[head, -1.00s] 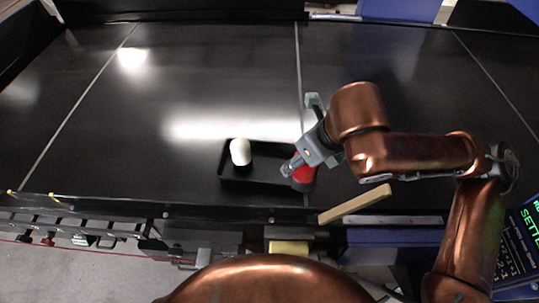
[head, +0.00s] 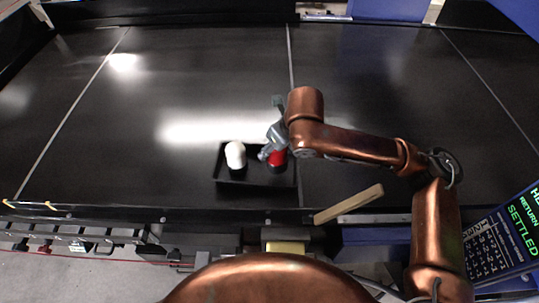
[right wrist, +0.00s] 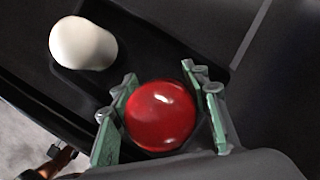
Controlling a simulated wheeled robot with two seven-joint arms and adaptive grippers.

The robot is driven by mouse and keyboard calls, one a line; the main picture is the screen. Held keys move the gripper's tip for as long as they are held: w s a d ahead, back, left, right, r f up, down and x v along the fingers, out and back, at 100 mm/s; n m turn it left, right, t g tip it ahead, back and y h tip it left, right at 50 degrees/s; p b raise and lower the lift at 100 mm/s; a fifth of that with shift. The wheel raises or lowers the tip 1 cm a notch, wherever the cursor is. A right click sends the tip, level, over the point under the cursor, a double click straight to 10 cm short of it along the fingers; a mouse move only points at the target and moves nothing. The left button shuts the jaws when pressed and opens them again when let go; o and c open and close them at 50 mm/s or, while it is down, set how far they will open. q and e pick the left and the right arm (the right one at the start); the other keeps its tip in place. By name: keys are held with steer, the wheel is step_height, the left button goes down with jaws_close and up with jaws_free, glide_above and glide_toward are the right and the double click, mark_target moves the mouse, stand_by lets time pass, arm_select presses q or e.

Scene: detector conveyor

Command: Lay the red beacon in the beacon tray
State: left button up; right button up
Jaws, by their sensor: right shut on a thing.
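The red beacon (head: 278,158) is at the right part of the black beacon tray (head: 250,182) in the head view. It also shows in the right wrist view (right wrist: 160,115) as a glossy red dome between green-padded fingers. My right gripper (head: 268,150) is shut on it from above. The beacon's base is hidden, so I cannot tell whether it touches the tray floor. A white beacon (head: 235,155) stands in the left part of the tray, and also shows in the right wrist view (right wrist: 83,43). My left gripper is not in view.
The tray sits on a dark conveyor belt (head: 180,95) near its front edge. A tan wooden bar (head: 348,203) lies to the right of the tray. A screen (head: 505,235) at the far right reads "SETTLED". The belt behind the tray is clear.

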mark_target(271, 157)
steer(key=shift+w+a+f, duration=0.1)
steer(key=shift+f, duration=0.8)
steer(key=shift+w+a+f, duration=0.1)
steer(key=shift+f, duration=0.8)
steer(key=o, duration=1.5)
steer(key=shift+f, duration=0.15)
steer(key=v, duration=1.2)
